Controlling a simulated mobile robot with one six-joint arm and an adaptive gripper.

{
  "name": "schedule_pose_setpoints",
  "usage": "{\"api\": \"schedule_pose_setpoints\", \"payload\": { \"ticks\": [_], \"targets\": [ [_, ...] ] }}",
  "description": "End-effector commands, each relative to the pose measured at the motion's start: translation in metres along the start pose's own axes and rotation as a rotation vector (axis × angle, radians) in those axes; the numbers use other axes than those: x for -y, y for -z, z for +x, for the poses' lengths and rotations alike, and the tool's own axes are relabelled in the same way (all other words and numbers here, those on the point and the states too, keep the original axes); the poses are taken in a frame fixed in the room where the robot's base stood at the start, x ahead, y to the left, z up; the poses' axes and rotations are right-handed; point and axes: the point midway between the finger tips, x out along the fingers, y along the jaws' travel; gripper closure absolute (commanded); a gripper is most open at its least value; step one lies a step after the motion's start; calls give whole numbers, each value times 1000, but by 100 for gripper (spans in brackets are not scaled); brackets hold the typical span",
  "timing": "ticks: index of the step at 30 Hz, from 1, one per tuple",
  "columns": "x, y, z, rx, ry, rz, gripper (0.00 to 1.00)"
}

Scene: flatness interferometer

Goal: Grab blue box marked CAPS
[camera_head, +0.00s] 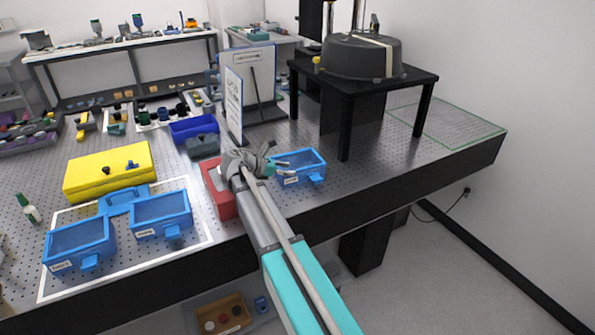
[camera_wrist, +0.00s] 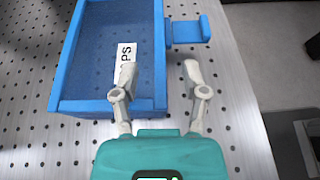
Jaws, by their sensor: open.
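The blue box marked CAPS (camera_head: 312,160) stands on the perforated metal table right of my arm's end in the head view. In the wrist view the open-topped blue box (camera_wrist: 66,50) fills the upper left; its white label shows "PS", the rest hidden behind a finger. A blue tab sticks out from its right side. My gripper (camera_wrist: 159,68) is open and empty. Its left finger overlaps the label and the box's near right corner; its right finger is outside the box, right of the wall. Contact cannot be told. In the head view my gripper (camera_head: 270,163) is at the box's left side.
Two other labelled blue boxes (camera_head: 80,245) (camera_head: 161,213) stand left on a white-outlined area, near a yellow case (camera_head: 108,170). A white panel (camera_head: 234,105) stands behind. A black stand (camera_head: 350,95) rises at right.

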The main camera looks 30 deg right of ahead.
Motion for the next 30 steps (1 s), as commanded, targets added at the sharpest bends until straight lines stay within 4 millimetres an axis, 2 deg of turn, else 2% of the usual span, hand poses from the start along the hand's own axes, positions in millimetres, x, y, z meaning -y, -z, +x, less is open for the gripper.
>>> {"api": "schedule_pose_setpoints", "payload": {
  "ticks": [6, 10, 29, 30],
  "targets": [
    [0, 1, 28, 0, 2, 1, 43],
    [0, 0, 38, 0, 1, 0, 43],
    [0, -2, 41, 0, 2, 0, 43],
    [0, -2, 41, 0, 2, 0, 50]
  ]
}}
